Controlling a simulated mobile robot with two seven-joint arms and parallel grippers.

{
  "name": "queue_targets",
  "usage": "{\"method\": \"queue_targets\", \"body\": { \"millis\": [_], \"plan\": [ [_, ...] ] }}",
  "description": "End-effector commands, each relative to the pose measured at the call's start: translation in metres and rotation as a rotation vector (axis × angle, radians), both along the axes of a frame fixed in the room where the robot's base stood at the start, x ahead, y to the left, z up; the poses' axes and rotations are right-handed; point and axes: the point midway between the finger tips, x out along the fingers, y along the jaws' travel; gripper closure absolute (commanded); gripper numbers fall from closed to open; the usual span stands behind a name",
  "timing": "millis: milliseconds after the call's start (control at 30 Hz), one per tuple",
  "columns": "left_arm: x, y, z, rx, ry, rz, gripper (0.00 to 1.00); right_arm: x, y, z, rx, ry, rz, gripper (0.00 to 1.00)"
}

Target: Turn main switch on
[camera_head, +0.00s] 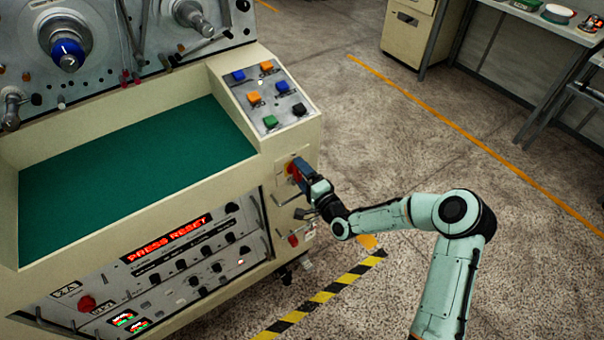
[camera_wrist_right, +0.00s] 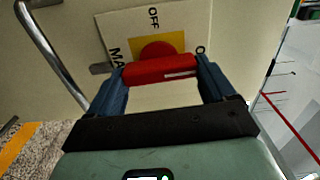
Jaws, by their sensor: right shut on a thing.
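The main switch is a red rotary handle on a yellow plate with a round red base, on the cream front panel of the machine. In the right wrist view its red handle (camera_wrist_right: 160,70) lies crosswise between the blue fingers of my right gripper (camera_wrist_right: 162,78), which is shut on it. The words OFF and part of MAIN show on the label around it. In the head view my right gripper (camera_head: 301,172) is at the panel below the button box and covers part of the switch (camera_head: 292,169). My left gripper is not in view.
A display (camera_head: 168,238) reads PRESS RESET. The button panel (camera_head: 268,95) is above the switch. A metal bar handle (camera_wrist_right: 50,50) stands left of the gripper in the wrist view. Open floor (camera_head: 400,130) lies to the right.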

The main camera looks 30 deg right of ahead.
Motion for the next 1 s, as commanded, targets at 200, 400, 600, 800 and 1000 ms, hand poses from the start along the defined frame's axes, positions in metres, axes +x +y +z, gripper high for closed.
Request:
{"method": "queue_targets", "body": {
  "millis": [200, 400, 600, 800, 1000],
  "plan": [
    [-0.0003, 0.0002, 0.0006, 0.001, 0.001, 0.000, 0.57, -0.0002, -0.0004, -0.0003, 0.047, 0.004, 0.000, 0.47],
    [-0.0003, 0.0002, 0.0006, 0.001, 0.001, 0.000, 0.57, -0.0002, -0.0002, -0.0005, 0.059, 0.006, 0.000, 0.47],
    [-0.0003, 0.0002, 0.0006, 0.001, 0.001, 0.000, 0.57, -0.0001, -0.0001, -0.0006, 0.059, 0.006, -0.001, 0.47],
    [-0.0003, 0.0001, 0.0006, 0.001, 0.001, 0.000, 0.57, -0.0001, 0.0000, -0.0006, 0.058, 0.006, 0.000, 0.00],
    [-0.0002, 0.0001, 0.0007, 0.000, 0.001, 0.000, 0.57, -0.0024, -0.0003, -0.0006, 0.056, 0.005, 0.000, 0.00]
  ]
}}
